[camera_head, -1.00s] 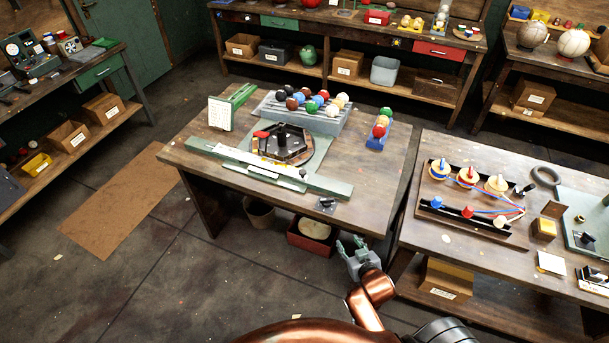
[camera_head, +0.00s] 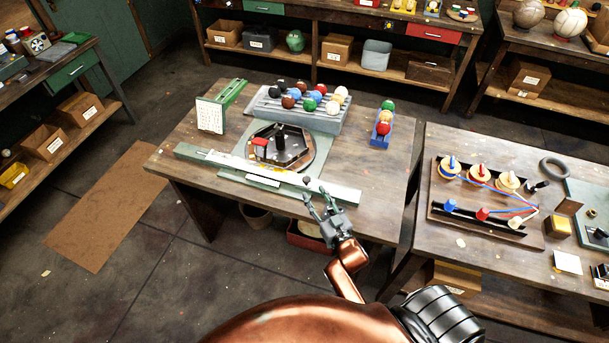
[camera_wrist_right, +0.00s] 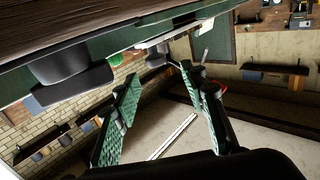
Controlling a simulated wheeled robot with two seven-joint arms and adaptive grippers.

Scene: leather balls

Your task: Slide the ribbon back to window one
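A long pale strip, apparently the ribbon (camera_head: 240,164), lies along the green rail (camera_head: 187,151) at the table's front edge. A small dark knob (camera_head: 307,180) stands on the rail toward its right part. I cannot make out any window numbers. My right gripper (camera_head: 315,191) is open and empty, its fingers beside the front edge of the rail, near the knob. In the right wrist view its two green-padded fingers (camera_wrist_right: 160,74) are apart with nothing between them; the rail's underside edge runs above. My left gripper is not in view.
Behind the rail is an eight-sided dark turntable (camera_head: 290,152) with a red block (camera_head: 260,145). Further back are a ball rack (camera_head: 330,124), a blue ball holder (camera_head: 380,139) and a card stand (camera_head: 210,116). Another table (camera_head: 500,255) stands to the right.

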